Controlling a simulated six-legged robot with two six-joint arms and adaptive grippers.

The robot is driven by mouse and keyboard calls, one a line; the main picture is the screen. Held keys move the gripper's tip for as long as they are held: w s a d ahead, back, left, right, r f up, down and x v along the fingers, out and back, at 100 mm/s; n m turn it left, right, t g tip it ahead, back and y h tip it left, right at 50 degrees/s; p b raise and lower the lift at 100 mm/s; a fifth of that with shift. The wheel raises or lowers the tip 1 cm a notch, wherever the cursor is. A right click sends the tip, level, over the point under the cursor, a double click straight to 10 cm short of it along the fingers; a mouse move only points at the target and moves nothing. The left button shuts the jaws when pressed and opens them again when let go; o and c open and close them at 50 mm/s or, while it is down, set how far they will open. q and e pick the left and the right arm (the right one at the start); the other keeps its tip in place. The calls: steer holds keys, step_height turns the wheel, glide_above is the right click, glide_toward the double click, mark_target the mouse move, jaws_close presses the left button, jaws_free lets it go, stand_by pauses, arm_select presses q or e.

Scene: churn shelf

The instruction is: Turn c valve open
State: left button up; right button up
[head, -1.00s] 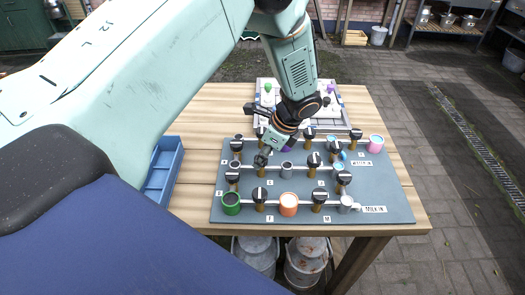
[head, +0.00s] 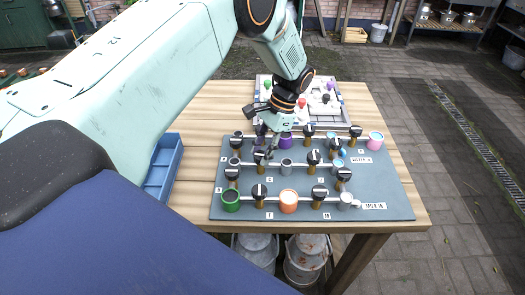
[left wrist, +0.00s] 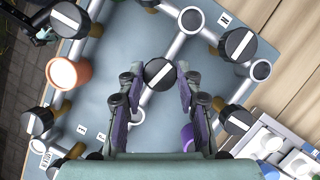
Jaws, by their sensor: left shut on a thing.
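My left gripper (left wrist: 157,95) is shut on a black valve knob (left wrist: 159,72) with a white stripe. In the left wrist view the knob sits between the two fingers, its stripe slanting up to the right, above a grey pipe. In the head view my left gripper (head: 264,150) reaches down at the middle row of the grey board (head: 390,207), partly hiding the knob there. The small letter labels are too blurred for me to tell which one marks this valve. My right gripper is not in view.
Other black knobs stand close around, including one at the front (head: 259,191). An orange cup (head: 289,203), a green cup (head: 231,203) and a pink cup (head: 376,140) sit on the board. A blue tray (head: 162,165) lies left. A pale tray (head: 345,97) with coloured pieces stands behind.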

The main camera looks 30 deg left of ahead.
arm_select(q)
steer(key=shift+a+n+h, duration=0.1)
steer(key=shift+n+h, duration=0.4)
steer(key=shift+n, duration=0.7)
steer(key=o, duration=1.2)
steer(key=shift+c, duration=0.2)
steer(key=v, duration=1.2)
steer(key=shift+w, duration=0.15)
